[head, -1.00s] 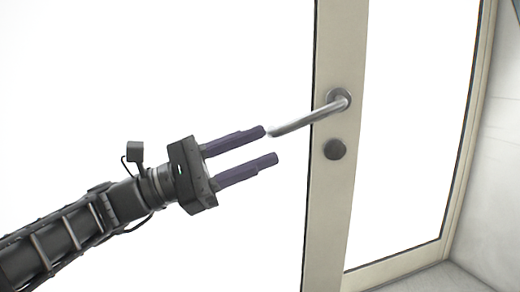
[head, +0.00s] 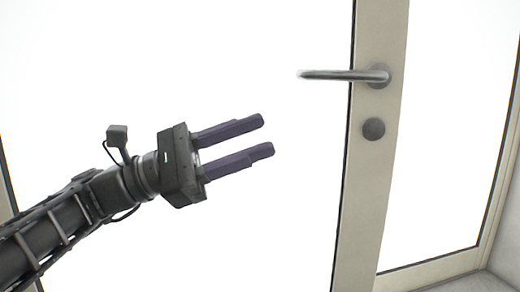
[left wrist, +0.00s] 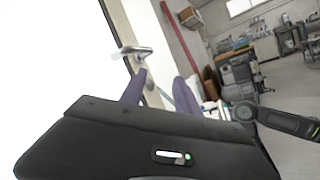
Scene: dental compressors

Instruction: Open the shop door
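The glass shop door has a pale beige stile (head: 372,200) in the head view. A silver lever handle (head: 335,75) points left from it and lies nearly level. A dark round lock (head: 373,129) sits below the handle. My left gripper (head: 267,136) is open and empty, in the picture to the left of and below the handle's free end, and apart from it. In the left wrist view the handle (left wrist: 132,52) shows just beyond the purple fingers of my left gripper (left wrist: 160,78). My right gripper is not seen in either view.
A pale wall (head: 508,225) stands at the right of the head view. In the left wrist view, equipment and grey cabinets (left wrist: 238,72) stand in the room beyond a red post (left wrist: 182,42). Grey floor (left wrist: 295,88) is open at the right.

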